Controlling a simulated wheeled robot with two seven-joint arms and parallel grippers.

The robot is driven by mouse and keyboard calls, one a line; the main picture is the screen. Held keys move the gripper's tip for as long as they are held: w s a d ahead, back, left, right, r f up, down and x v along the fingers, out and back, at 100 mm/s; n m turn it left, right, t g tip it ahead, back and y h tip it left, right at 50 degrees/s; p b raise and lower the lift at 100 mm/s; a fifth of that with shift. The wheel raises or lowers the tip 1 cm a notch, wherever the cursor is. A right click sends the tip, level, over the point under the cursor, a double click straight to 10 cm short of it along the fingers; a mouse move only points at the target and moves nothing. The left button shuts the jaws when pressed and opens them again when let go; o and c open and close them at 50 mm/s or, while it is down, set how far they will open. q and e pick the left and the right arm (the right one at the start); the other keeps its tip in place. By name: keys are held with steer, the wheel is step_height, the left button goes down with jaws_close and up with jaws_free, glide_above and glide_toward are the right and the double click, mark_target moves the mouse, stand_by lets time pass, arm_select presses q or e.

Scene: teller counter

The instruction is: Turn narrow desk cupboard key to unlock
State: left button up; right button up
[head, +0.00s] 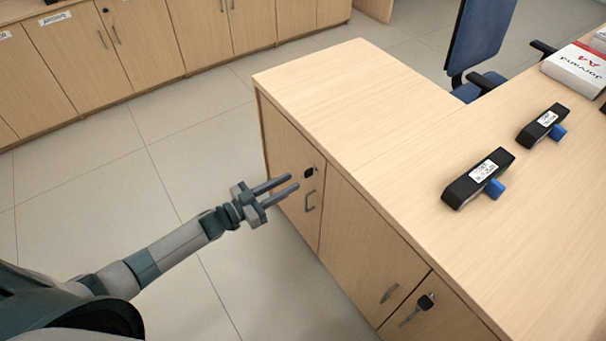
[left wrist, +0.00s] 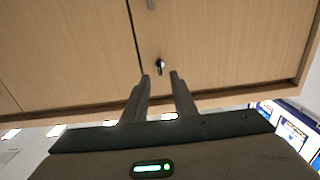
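The narrow desk cupboard door (head: 285,160) is the left one under the counter, shut, with a bar handle (head: 310,200). A small dark key (head: 308,172) sits in its lock above the handle. In the left wrist view, which looks upside down, the key (left wrist: 160,66) shows just beyond and between the fingertips. My left gripper (head: 294,182) is open and empty, its two fingers parallel and pointing at the door near the lock. The fingers also show in the left wrist view (left wrist: 160,76). They look apart from the key. My right gripper is not in view.
The countertop (head: 350,90) overhangs just above the lock. A wider door (head: 360,240) is to the right, and another key (head: 425,301) hangs in a lock farther right. Two black stamp-like devices (head: 478,178) lie on top. The floor (head: 200,130) to the left is clear.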

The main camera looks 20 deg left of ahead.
mark_target(310, 172)
arm_select(q)
steer(key=x, duration=0.6)
steer(key=shift+w+d, duration=0.1)
jaws_close()
